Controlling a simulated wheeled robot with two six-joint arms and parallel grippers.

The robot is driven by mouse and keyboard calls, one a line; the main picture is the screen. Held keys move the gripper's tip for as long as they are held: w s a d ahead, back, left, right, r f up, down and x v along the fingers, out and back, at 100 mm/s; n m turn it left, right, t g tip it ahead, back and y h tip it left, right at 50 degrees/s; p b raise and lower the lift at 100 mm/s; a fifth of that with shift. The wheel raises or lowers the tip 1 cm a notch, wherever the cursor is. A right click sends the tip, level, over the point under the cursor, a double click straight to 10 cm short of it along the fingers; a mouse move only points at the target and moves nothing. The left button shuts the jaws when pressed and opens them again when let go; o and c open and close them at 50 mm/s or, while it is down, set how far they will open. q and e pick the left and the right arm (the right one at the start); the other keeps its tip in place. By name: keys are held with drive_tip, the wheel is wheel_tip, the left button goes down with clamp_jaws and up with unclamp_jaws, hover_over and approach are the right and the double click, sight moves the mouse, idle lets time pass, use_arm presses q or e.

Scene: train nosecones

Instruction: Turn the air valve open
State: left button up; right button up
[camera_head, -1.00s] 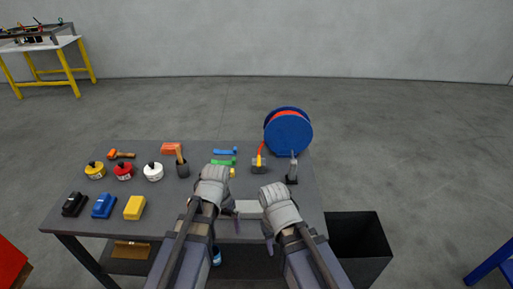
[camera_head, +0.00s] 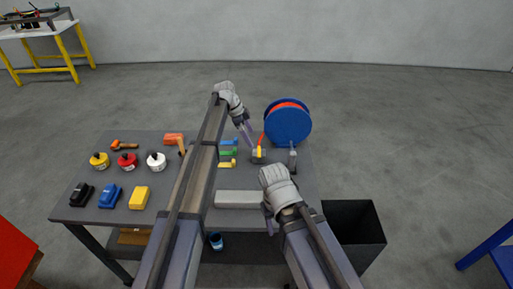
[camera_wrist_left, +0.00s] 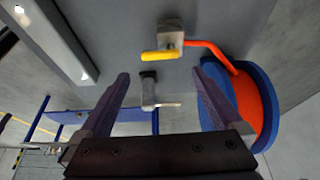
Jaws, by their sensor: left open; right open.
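The air valve (camera_head: 258,155) is a small metal block with a yellow lever, at the right back of the dark table. In the left wrist view the yellow lever (camera_wrist_left: 158,56) lies crosswise below the metal valve body (camera_wrist_left: 171,34), and a red hose (camera_wrist_left: 215,52) leaves the body. My left gripper (camera_head: 248,142) is open and empty, reaching down close behind the valve. In its wrist view the two fingertips (camera_wrist_left: 160,75) are spread, with the lever just past them and between them. My right gripper (camera_head: 268,222) is open and empty above the table's front right.
A blue hose reel (camera_head: 288,123) stands right behind the valve, and a dark upright tool (camera_head: 292,158) stands to its right. Green and blue clips (camera_head: 228,150) lie left of it. A grey bar (camera_head: 237,199) lies in front. A black bin (camera_head: 352,232) stands right of the table.

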sight(259, 151)
use_arm(q)
drive_tip(key=shift+b+x, duration=3.2)
drive_tip(key=shift+x, duration=0.25)
drive_tip(key=shift+d+f+b, duration=0.2)
drive_tip(key=shift+f+b, duration=0.25)
drive_tip(key=c, duration=1.1)
